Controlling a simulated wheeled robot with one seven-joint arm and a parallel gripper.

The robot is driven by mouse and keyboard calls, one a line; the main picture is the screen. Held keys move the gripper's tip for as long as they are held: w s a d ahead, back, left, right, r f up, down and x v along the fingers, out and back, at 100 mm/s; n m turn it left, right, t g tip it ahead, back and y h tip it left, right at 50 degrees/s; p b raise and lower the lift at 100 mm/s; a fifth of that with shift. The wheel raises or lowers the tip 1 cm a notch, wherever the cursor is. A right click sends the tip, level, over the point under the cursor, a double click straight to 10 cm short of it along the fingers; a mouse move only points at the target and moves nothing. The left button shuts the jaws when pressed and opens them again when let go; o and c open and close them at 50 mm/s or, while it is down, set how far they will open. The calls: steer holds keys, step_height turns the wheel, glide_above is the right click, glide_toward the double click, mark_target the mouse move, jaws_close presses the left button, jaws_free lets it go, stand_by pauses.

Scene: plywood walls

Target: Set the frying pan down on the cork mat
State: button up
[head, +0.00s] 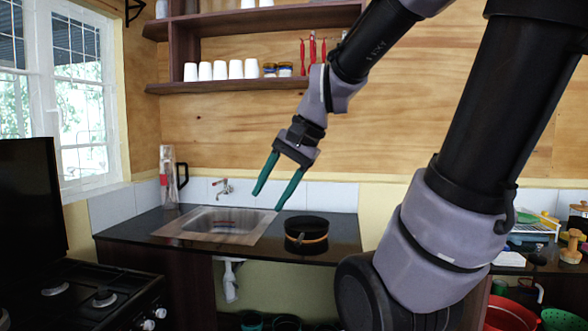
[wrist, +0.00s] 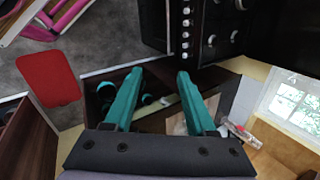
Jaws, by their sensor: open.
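The black frying pan (head: 306,224) sits on the dark counter to the right of the sink, its short handle pointing toward me. A tan band (head: 318,239) shows around the pan's lower part; it looks like the edge of the cork mat under it, with dark below that may be reflection. My gripper (head: 267,200) has teal fingers spread apart with nothing between them. It hangs in the air above the sink's right side, up and left of the pan and apart from it. In the wrist view my gripper (wrist: 155,76) is open and empty; I cannot make out the pan there.
The steel sink (head: 217,222) with its tap (head: 222,188) lies left of the pan. A stove (head: 85,296) stands at the front left. Shelves with white cups (head: 236,69) hang above. The counter (head: 343,234) has a little free room right of the pan.

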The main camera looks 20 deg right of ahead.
steer(key=s+d+r+n+t+h, duration=0.1)
steer(key=d+r+n+t+h, duration=0.1)
steer(key=d+r+n+t, duration=0.1)
steer(key=shift+s+d+r+n+t+h, duration=0.15)
steer(key=shift+d+r+n+t+h, duration=0.2)
steer(key=shift+d+r+n, duration=0.35)
steer(key=shift+a, duration=0.15)
steer(key=shift+c, duration=0.5)
steer(key=shift+a, duration=0.1)
